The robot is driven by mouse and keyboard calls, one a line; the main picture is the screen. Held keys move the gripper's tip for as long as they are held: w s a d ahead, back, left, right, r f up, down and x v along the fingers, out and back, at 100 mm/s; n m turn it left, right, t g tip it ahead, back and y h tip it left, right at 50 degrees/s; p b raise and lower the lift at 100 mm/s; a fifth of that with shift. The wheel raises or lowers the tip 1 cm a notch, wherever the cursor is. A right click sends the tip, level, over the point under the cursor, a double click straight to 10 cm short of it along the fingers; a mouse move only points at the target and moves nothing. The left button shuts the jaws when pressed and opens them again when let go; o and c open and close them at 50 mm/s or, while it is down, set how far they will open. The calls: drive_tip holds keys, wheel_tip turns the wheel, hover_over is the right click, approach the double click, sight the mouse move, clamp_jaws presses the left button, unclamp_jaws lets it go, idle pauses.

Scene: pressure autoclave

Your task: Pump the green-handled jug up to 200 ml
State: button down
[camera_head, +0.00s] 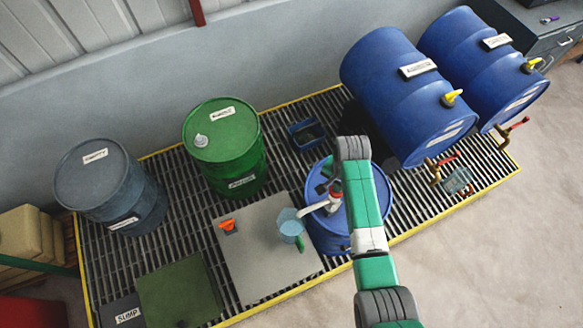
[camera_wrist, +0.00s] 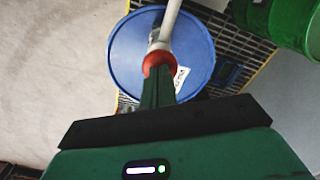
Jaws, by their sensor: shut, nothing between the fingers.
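The clear, bluish jug (camera_head: 289,225) with a green handle (camera_head: 300,243) stands on a grey plate in the head view. The white spout (camera_head: 315,208) of a pump reaches from the upright blue drum (camera_head: 328,240) to over the jug. The pump's red collar (camera_head: 335,196) shows on the drum top. My gripper (camera_wrist: 158,78) is shut and empty, its fingertips right by the red collar in the wrist view; whether they touch it I cannot tell. The jug is not in the wrist view, and its level and marks are too small to read.
The grey plate (camera_head: 250,265) lies on a yellow-edged grating and also carries an orange object (camera_head: 229,226). A green drum (camera_head: 225,150) and a grey-blue drum (camera_head: 110,185) stand at left. Two blue drums lie at right with yellow taps (camera_head: 452,98).

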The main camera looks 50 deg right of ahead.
drive_tip(key=shift+f+b, duration=0.85)
drive_tip(key=shift+f, duration=0.6)
drive_tip(key=shift+r, duration=0.15)
wheel_tip(320, 180, up, 5)
drive_tip(key=p, duration=0.5)
drive_tip(key=shift+f, duration=0.3)
drive_tip(key=shift+f, duration=0.1)
